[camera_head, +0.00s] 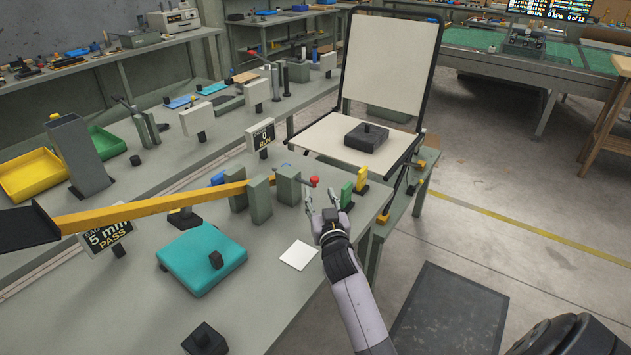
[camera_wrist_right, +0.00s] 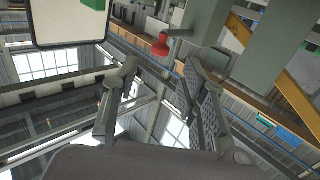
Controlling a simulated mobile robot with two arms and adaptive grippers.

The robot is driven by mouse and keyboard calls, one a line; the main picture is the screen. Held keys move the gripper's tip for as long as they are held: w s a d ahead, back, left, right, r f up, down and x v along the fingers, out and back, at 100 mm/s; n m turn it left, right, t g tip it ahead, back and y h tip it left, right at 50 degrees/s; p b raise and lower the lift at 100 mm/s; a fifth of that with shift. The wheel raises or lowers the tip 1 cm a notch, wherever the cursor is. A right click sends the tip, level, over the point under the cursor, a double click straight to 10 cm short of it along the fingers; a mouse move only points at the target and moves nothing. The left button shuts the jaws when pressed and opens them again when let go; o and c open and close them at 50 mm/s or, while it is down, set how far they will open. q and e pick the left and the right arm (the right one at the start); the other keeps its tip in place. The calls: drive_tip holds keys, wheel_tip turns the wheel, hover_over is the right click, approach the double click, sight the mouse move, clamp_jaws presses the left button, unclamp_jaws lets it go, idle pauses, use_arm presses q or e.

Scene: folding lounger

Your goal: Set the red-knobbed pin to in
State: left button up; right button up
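The red-knobbed pin's red knob (camera_head: 314,181) is just right of a grey upright block (camera_head: 288,186) on the bench. In the right wrist view the red knob (camera_wrist_right: 160,46) is ahead of the fingers, with a short stem running right to a grey block (camera_wrist_right: 204,28). My right gripper (camera_head: 321,203) is just in front of the knob in the head view. Its two fingers are spread with nothing between them, also in the right wrist view (camera_wrist_right: 160,92). It appears apart from the knob. How far the pin sits in the block is hard to tell. My left gripper is not in view.
A long yellow bar (camera_head: 150,208) runs left from the blocks. A green piece (camera_head: 347,194) and a yellow piece (camera_head: 361,180) stand right of the gripper. The white lounger panel (camera_head: 387,62) stands behind. A teal cushion-like block (camera_head: 200,257) and white card (camera_head: 298,255) lie in front.

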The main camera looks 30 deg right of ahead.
sight(315, 183)
drive_tip(key=x, duration=0.7)
drive_tip(key=shift+c, duration=0.4)
drive_tip(key=shift+s, duration=0.1)
drive_tip(key=c, duration=0.8)
clamp_jaws()
drive_tip(key=shift+a+f, duration=0.1)
drive_tip(key=shift+f, duration=0.1)
